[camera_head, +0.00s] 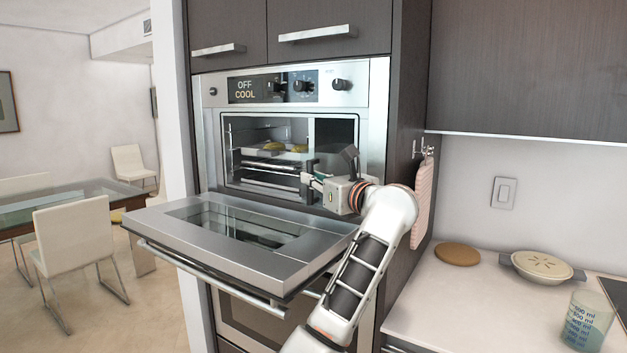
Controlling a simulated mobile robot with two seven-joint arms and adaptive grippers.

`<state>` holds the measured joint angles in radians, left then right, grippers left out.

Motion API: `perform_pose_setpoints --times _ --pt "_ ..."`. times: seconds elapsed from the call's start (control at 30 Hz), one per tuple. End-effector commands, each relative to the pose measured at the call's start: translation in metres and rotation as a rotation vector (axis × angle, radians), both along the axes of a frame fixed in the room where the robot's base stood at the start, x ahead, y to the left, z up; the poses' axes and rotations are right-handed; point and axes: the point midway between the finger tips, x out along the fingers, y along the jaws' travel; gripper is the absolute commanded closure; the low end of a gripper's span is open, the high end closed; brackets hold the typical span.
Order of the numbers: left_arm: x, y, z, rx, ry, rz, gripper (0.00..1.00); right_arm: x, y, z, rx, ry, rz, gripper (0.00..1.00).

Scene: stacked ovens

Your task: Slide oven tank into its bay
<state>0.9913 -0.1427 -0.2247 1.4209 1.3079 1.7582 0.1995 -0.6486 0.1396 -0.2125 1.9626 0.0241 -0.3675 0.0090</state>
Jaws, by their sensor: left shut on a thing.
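My left gripper (312,183) is in front of the right side of the upper oven's opening. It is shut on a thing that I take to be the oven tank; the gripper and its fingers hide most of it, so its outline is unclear. A dark upright rectangle (335,132), which looks like the tank's bay, is just right of the oven cavity, behind and above the gripper. I cannot tell whether the tank has entered it. The upper oven (377,120) has its door (290,262) folded down below the gripper. My right gripper is not in view.
A tray with yellowish food (272,149) sits on a rack in the cavity. The oven display (245,90) reads OFF COOL. A pink cloth (424,195) hangs on the cabinet side. The counter at right holds a pie dish (542,266), round board (457,254) and measuring cup (588,322).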

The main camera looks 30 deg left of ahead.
Motion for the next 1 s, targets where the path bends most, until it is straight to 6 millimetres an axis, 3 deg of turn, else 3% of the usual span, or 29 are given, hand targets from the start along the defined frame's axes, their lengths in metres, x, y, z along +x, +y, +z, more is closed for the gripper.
perform_pose_setpoints --times 0.7,1.0 --pt "0.027 -0.002 0.003 0.003 -0.005 0.001 1.00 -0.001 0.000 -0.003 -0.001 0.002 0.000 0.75" --pt "0.030 -0.003 0.003 0.003 -0.005 0.000 1.00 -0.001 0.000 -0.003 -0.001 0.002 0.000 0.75"
